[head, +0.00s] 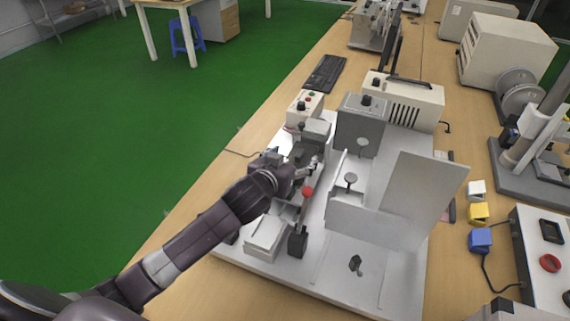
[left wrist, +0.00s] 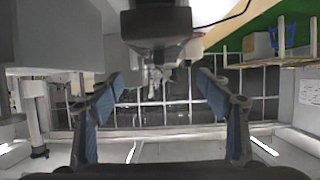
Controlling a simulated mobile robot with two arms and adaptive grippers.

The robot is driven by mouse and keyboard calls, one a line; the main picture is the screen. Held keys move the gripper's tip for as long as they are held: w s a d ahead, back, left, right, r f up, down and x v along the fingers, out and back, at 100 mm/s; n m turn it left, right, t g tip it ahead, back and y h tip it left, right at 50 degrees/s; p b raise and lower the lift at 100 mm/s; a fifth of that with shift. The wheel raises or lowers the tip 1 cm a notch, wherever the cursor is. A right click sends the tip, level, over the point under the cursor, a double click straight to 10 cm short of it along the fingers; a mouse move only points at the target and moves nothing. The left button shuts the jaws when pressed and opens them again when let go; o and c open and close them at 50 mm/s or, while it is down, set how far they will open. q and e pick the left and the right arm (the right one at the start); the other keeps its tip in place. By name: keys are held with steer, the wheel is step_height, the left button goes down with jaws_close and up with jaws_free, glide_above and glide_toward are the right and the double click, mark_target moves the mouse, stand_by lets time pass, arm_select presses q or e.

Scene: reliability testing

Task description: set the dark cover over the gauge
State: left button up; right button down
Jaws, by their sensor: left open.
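My left gripper (head: 307,170) is at the fixture on the white base plate, close to a red ball knob (head: 308,191). In the left wrist view its two blue-padded fingers (left wrist: 162,102) stand wide apart with nothing clamped between them. A dark, rounded block (left wrist: 155,35) shows there at the top centre, beyond the fingers; it may be the dark cover. A small pale metal part lies below it. In the head view dark parts (head: 297,154) lie just behind the gripper, partly hidden by it. I cannot make out the gauge for certain. My right gripper is not in view.
A grey upright panel (head: 395,205) stands right of the fixture, with a grey box (head: 360,125) behind. A small dark block (head: 298,242) stands near the plate's front left. Coloured blocks (head: 480,239) and a control box lie at the right. The plate's front is mostly clear.

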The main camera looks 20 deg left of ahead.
arm_select(q)
steer(key=v, duration=0.6)
steer(key=shift+s+r, duration=0.1)
stand_by(0.3)
